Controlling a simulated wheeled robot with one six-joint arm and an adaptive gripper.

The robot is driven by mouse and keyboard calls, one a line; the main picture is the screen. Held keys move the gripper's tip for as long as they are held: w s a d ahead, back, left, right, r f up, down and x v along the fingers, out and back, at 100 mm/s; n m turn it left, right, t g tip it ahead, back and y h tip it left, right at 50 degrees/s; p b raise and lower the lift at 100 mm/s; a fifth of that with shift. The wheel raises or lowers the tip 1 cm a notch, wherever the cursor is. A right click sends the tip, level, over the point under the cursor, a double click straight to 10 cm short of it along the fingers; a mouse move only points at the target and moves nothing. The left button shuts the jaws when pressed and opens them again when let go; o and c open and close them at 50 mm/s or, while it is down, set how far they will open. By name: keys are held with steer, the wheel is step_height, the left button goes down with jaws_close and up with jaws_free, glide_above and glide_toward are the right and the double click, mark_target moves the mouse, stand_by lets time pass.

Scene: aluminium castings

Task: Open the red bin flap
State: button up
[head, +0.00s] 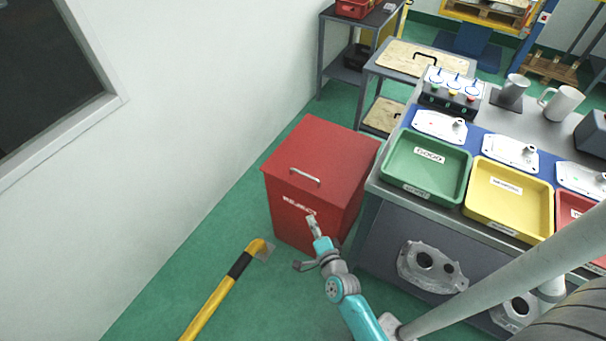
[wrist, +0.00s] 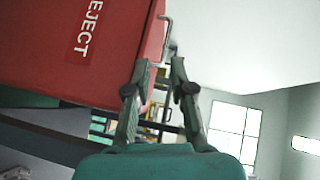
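The red bin (head: 282,212) stands on the floor left of the workbench, with a "REJECT" label on its front. Its flap (head: 335,146) lies shut across the top, with a silver bar handle (head: 305,177) near the front edge. In the wrist view the bin's red front (wrist: 50,55) fills the upper left, and the handle (wrist: 166,36) shows just beyond the fingertips. My gripper (head: 312,220) is in front of the bin, below the handle. In the wrist view my gripper (wrist: 160,68) has its fingers apart with nothing between them. It does not hold the handle.
The workbench (head: 372,188) stands close on the bin's right, with a green tray (head: 402,178) and a yellow tray (head: 478,207) on it. A yellow and black rail (head: 215,298) is at the lower left. A white wall (head: 205,100) runs along the left.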

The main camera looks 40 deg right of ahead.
mark_target(303, 173)
steer(key=w+d+m, duration=0.1)
steer(key=w+d, duration=0.2)
steer(key=w, duration=0.3)
steer(key=w+d+m, duration=0.2)
steer(key=w+d, duration=0.2)
steer(key=w, duration=0.2)
steer(key=w+d+f+m+h, duration=0.1)
steer(key=w+d, duration=0.3)
steer(key=w, duration=0.2)
steer(key=shift+w+d+f, duration=0.1)
steer(key=shift+w+d, duration=0.05)
jaws_close()
